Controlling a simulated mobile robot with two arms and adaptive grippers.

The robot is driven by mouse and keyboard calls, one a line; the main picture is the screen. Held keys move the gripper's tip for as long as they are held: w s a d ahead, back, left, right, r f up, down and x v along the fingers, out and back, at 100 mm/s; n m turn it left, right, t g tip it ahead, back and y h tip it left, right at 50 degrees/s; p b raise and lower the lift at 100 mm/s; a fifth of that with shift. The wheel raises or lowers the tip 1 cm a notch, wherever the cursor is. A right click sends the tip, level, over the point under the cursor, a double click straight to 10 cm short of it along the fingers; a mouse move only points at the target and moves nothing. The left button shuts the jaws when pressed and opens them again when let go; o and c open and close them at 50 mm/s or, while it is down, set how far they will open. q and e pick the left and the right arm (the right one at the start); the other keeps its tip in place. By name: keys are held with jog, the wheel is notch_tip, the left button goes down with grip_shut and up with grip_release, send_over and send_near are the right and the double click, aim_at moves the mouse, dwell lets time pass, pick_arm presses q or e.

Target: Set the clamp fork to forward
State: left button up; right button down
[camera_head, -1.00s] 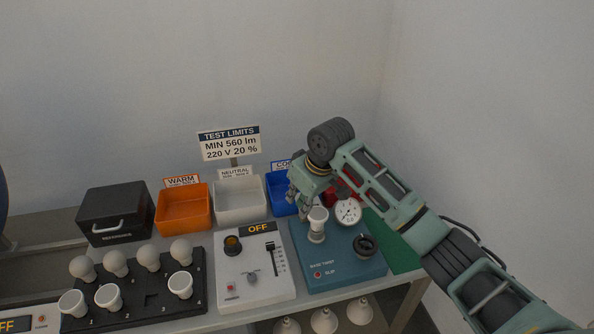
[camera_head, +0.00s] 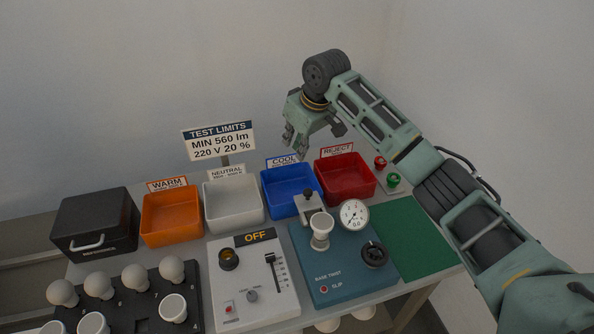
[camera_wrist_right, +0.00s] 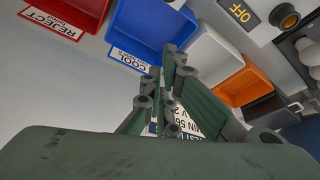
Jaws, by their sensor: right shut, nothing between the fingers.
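The blue base-twist unit (camera_head: 335,285) stands at the right of the bench. A white cup-shaped piece (camera_head: 321,230) stands upright on it, with a round gauge (camera_head: 354,213) and a black knob (camera_head: 374,253) to its right. A grey block with a dark top (camera_head: 308,203) sits just behind the white piece. It looks like the clamp fork, but its setting cannot be read. My right gripper (camera_head: 294,142) is shut and empty, raised above and behind the bins, apart from the unit. Its closed fingers also show in the right wrist view (camera_wrist_right: 168,100). My left gripper is not seen.
Orange (camera_head: 172,217), white (camera_head: 233,203), blue (camera_head: 289,190) and red (camera_head: 345,178) bins line the back. The limits sign (camera_head: 219,141) stands behind them. A tester marked OFF (camera_head: 255,300) is left of the unit; a clear green mat (camera_head: 412,235) is right.

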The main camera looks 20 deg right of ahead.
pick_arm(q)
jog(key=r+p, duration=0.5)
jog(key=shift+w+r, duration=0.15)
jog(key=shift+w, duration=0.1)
pick_arm(e)
notch_tip(320, 180, down, 10)
jog(key=shift+f, duration=0.15)
jog(key=shift+d, duration=0.1)
